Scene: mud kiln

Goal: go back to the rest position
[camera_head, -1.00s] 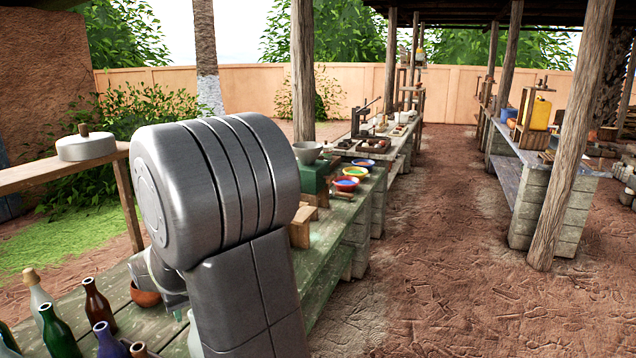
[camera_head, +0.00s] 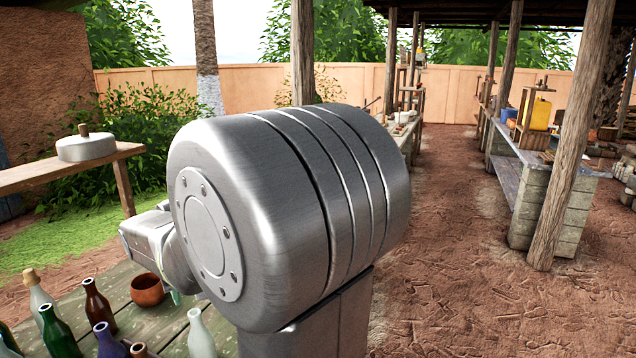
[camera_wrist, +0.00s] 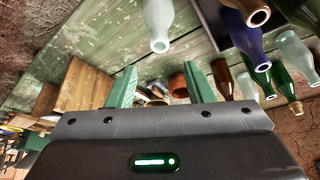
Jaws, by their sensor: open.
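My gripper shows in the wrist view (camera_wrist: 160,78), with its two green fingers wide apart and nothing held between them. The worn green table (camera_wrist: 95,45) lies beyond the fingers. A terracotta bowl (camera_wrist: 178,84) shows between the fingertips, apart from them. In the head view my grey arm fills the middle and hides the fingers. The same terracotta bowl (camera_head: 147,290) stands on the table (camera_head: 120,275) left of my arm there.
Several bottles crowd the near left, including a green one (camera_head: 58,335), a brown one (camera_head: 97,300) and a pale one (camera_head: 200,335). A wooden post (camera_head: 570,140) and block-legged bench (camera_head: 540,205) stand right. The dirt aisle (camera_head: 460,260) is clear.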

